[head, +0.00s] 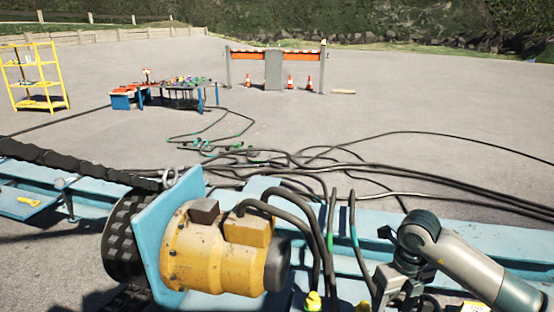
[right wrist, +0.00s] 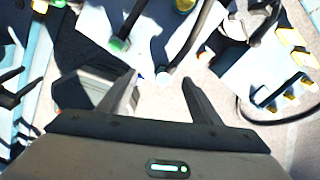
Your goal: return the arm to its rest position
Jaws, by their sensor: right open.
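My right arm (head: 465,265) comes in from the lower right in the head view, grey and bent at a rounded joint above the blue frame. In the right wrist view my right gripper (right wrist: 160,95) is open, with two dark fingers apart and nothing between them. Past the fingertips are a cable end with a pale tip (right wrist: 163,78) and a cable with a green band (right wrist: 119,44). I cannot tell whether the fingers touch anything. My left gripper is not in view.
A yellow motor (head: 215,250) on a blue plate and a blue frame (head: 470,220) fill the foreground close to my arm. Black cables (head: 350,165) spread over the ground behind. A table (head: 180,95), yellow shelf (head: 35,80) and orange barrier (head: 250,54) stand far off.

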